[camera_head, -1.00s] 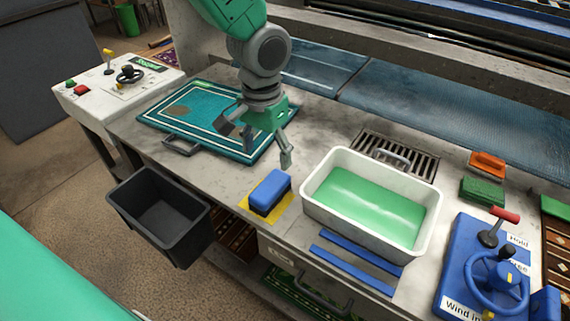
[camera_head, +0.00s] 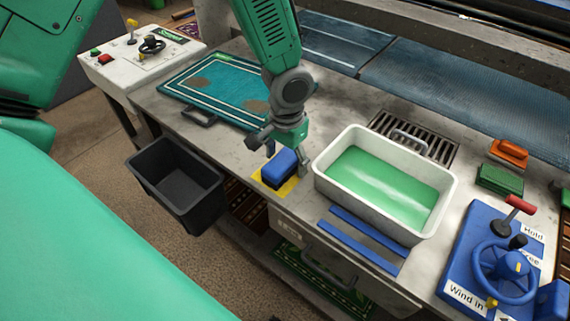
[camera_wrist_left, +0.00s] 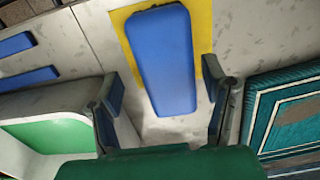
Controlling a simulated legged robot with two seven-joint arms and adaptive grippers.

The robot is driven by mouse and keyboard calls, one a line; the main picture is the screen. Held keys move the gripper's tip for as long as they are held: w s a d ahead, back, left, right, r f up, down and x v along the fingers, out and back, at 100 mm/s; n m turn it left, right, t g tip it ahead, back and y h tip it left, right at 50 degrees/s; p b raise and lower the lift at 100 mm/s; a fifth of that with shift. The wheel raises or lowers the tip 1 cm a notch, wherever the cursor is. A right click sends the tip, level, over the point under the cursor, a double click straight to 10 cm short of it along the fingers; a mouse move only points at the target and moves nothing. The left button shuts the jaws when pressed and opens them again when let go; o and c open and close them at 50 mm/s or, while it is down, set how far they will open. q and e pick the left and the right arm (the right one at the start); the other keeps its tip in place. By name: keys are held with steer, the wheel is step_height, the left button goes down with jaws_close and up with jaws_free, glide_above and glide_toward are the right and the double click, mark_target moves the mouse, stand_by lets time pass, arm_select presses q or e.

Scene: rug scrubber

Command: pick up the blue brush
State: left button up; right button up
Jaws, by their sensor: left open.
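The blue brush (camera_head: 280,168) lies on a yellow patch (camera_head: 287,187) at the front edge of the counter. My left gripper (camera_head: 286,165) is down around the brush, with one finger on its left and one on its right. In the left wrist view the brush (camera_wrist_left: 162,58) lies lengthwise between the two open fingers (camera_wrist_left: 168,105), with gaps on both sides. The brush's underside is hidden. My right gripper is not in view.
A white basin of green liquid (camera_head: 322,168) stands just right of the brush. Blue strips (camera_head: 352,250) lie in front of it. A teal rug (camera_head: 190,85) lies to the left, a black bin (camera_head: 185,205) below the edge. A blue wheel panel (camera_head: 462,262) is at right.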

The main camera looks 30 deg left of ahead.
mark_target(287, 159)
arm_select(q)
steer(key=shift+d+f, duration=0.2)
steer(key=shift+f, duration=0.4)
steer(key=shift+a+f, duration=0.1)
steer(key=shift+a, duration=0.75)
steer(key=c, duration=0.6)
steer(key=shift+a+f, duration=0.1)
steer(key=shift+a, duration=0.1)
steer(key=c, duration=0.7)
steer(key=shift+a, duration=0.1)
steer(key=shift+d+r, duration=0.25)
steer(key=shift+d, duration=0.45)
steer(key=r, duration=0.4)
steer(key=shift+w+d, duration=0.15)
steer(key=shift+d, duration=0.05)
steer(key=r, duration=0.2)
steer(key=a+r, duration=0.1)
steer(key=r, duration=0.1)
steer(key=shift+a+r, duration=0.1)
steer(key=shift+r, duration=0.1)
steer(key=shift+a+r, duration=0.15)
steer(key=shift+r, duration=0.4)
steer(key=shift+o, duration=0.3)
steer(key=shift+d+r, duration=0.15)
steer(key=shift+d, duration=0.5)
steer(key=shift+c, duration=1)
steer(key=shift+a, duration=0.5)
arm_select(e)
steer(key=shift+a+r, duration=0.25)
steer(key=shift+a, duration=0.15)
